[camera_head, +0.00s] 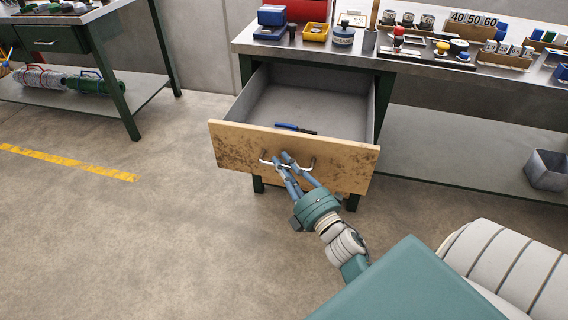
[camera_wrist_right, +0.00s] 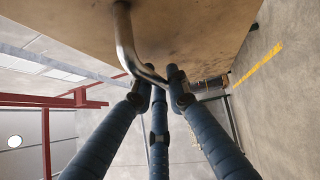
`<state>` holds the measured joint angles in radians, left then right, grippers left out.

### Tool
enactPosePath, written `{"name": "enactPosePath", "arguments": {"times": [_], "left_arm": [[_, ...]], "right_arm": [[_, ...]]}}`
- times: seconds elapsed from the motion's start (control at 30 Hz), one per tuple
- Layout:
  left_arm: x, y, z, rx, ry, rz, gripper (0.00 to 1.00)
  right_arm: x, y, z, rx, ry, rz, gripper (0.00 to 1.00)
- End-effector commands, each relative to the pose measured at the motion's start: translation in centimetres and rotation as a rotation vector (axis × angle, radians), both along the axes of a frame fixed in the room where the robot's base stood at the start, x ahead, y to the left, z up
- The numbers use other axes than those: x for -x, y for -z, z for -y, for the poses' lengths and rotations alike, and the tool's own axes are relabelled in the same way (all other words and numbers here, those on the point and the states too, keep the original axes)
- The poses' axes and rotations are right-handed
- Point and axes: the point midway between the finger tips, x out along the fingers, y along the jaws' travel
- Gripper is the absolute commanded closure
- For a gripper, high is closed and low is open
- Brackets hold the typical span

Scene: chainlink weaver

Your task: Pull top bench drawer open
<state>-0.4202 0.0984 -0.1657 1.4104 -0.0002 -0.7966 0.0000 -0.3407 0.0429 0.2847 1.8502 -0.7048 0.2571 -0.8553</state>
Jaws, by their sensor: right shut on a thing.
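The top bench drawer (camera_head: 230,138) stands pulled out from under the bench, its grey inside open to view. Its front is stained wood with a metal bar handle (camera_head: 312,165). My right gripper (camera_head: 286,160) is shut on the handle, near its middle. In the right wrist view, the handle (camera_wrist_right: 124,40) curves down to the blue fingers of my gripper (camera_wrist_right: 160,80), which close around it. Blue-handled pliers (camera_head: 294,128) lie inside the drawer. My left gripper is not in view.
The bench top (camera_head: 440,73) carries blue boxes, a yellow tray (camera_head: 316,32) and several small parts. A grey bin (camera_head: 546,170) sits on the lower shelf at right. Another bench (camera_head: 120,95) stands at left. The floor left of the drawer is clear, with a yellow line (camera_head: 70,163).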

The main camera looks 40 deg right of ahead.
Motion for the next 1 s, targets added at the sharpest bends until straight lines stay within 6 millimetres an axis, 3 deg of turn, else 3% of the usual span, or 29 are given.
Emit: {"name": "enactPosePath", "arguments": {"times": [0.03, 0.07, 0.17, 0.57, 1.0], "left_arm": [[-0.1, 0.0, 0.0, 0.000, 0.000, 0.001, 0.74], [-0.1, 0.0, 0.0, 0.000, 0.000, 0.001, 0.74], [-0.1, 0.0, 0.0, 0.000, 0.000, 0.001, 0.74], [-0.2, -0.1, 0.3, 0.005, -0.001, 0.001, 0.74], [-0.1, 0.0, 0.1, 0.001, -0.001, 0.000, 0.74]], "right_arm": [[0.1, 0.2, 0.2, 0.004, 0.004, -0.005, 1.00], [0.1, 0.2, 0.2, 0.004, 0.004, -0.005, 0.81], [0.1, 0.2, 0.2, 0.003, 0.004, -0.005, 0.65], [1.0, 0.3, 0.0, -0.001, 0.002, -0.005, 0.65], [9.5, 1.5, -0.5, -0.001, 0.006, -0.007, 0.65]]}}
